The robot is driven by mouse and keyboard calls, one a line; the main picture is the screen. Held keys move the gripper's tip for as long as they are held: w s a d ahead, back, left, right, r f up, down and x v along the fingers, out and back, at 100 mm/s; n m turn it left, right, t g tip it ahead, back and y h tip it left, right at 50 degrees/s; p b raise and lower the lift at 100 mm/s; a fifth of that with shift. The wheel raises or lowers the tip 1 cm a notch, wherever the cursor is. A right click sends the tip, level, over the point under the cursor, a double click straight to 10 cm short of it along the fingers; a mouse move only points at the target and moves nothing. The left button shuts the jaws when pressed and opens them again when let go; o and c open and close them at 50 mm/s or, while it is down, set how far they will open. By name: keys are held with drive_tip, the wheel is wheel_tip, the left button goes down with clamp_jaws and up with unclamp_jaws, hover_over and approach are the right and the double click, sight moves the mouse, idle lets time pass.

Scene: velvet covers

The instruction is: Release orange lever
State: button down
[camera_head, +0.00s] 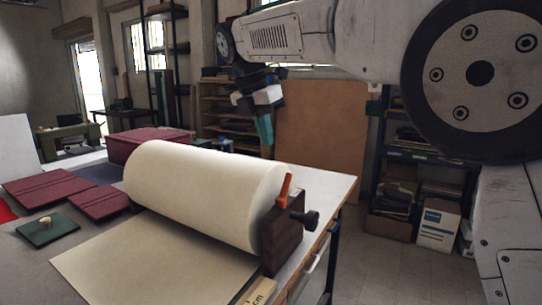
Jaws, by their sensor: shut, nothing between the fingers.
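The orange lever (284,190) sits on top of a dark wooden end block (283,236) at the right end of a large cream roll (205,190). It points up with a slight tilt. A black knob (305,220) sticks out of the block's right side. My gripper (268,148) is shut and empty. It hangs pointing down in the picture above and behind the roll, apart from the lever. Its fingertips are small and hard to make out.
A cream sheet (150,265) runs from the roll over the table (335,195). Dark red covers (48,188) and a green board with a knob (48,230) lie at left. Shelves and boxes (437,222) stand behind. The air above the roll is free.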

drive_tip(key=shift+v, duration=1.2)
drive_tip(key=shift+w, duration=0.1)
wheel_tip(320, 180, down, 5)
drive_tip(key=s+m, duration=0.1)
drive_tip(key=m, duration=0.5)
drive_tip(key=s+d+f+m+y, duration=0.1)
drive_tip(key=s+d+f+m, duration=0.4)
drive_tip(key=s+d, duration=0.5)
drive_tip(key=s+d+f+m, duration=0.5)
drive_tip(key=s+d+m, duration=0.5)
drive_tip(key=s, duration=0.3)
drive_tip(key=s+d+f+m+y, duration=0.1)
drive_tip(key=s+d+f+m, duration=0.4)
drive_tip(key=s+d, duration=0.6)
drive_tip(key=d+m, duration=0.1)
drive_tip(key=m, duration=0.1)
drive_tip(key=shift+s+m+y, duration=0.3)
drive_tip(key=shift+m, duration=0.1)
